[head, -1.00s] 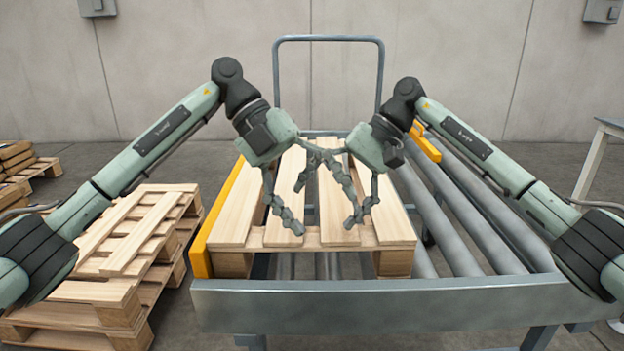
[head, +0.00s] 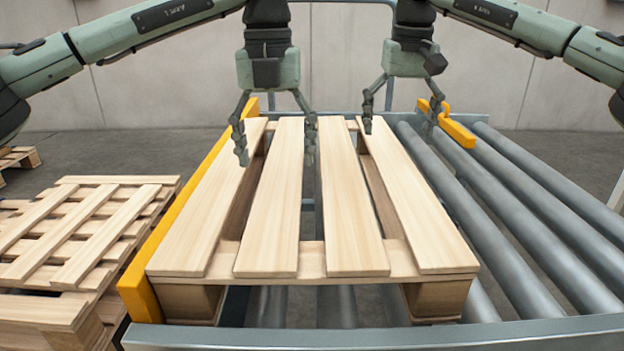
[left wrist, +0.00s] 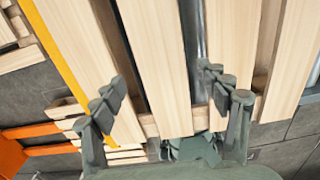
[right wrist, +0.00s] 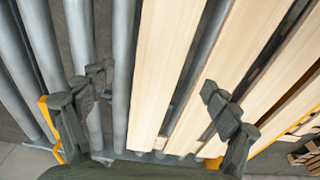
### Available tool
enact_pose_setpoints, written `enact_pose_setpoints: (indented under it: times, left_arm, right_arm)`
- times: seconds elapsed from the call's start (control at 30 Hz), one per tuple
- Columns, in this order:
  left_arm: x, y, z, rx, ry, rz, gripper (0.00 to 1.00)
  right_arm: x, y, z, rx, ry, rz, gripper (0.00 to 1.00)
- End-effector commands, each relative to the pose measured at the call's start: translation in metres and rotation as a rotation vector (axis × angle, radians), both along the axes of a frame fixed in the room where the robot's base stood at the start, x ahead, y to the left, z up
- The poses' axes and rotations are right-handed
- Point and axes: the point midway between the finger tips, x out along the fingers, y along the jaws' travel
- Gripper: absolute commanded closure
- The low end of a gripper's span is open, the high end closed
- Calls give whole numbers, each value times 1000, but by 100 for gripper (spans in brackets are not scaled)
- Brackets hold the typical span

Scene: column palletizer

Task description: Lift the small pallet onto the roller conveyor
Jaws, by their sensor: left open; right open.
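The small pallet (head: 342,215), pale wood with parallel deck slats, lies flat on the grey rollers of the conveyor (head: 520,200), its left edge beside a yellow guide rail (head: 180,220). It also shows in the left wrist view (left wrist: 158,55) and the right wrist view (right wrist: 170,60). My left gripper (head: 276,150) is open and empty over the pallet's far left part. My right gripper (head: 398,126) is open and empty at its far right corner, one finger over the outer slat and the other over the rollers. Whether any fingertip touches wood, I cannot tell.
A stack of pallets (head: 75,235) stands on the floor left of the conveyor. A short yellow stop (head: 455,130) sits at the far right of the rollers. The rollers right of the pallet are bare. A grey hoop frame stands behind, before a concrete wall.

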Motion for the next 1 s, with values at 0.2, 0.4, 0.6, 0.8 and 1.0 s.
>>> enact_pose_setpoints:
  times: [0.2,0.4,0.6,0.8,1.0]
  left_arm:
    - [0,0,-4,0,2,0,25]
    - [-1,0,-30,-1,4,0,25]
    - [-1,-1,-60,-1,4,0,25]
    - [0,-1,-76,-1,2,-1,25]
    - [0,-2,-79,-2,1,-1,25]
  right_arm:
    - [0,0,-4,1,2,0,11]
    - [3,0,-30,1,4,0,11]
    - [7,0,-59,2,3,-1,11]
    - [9,1,-75,2,1,0,11]
    - [9,1,-78,2,0,0,11]
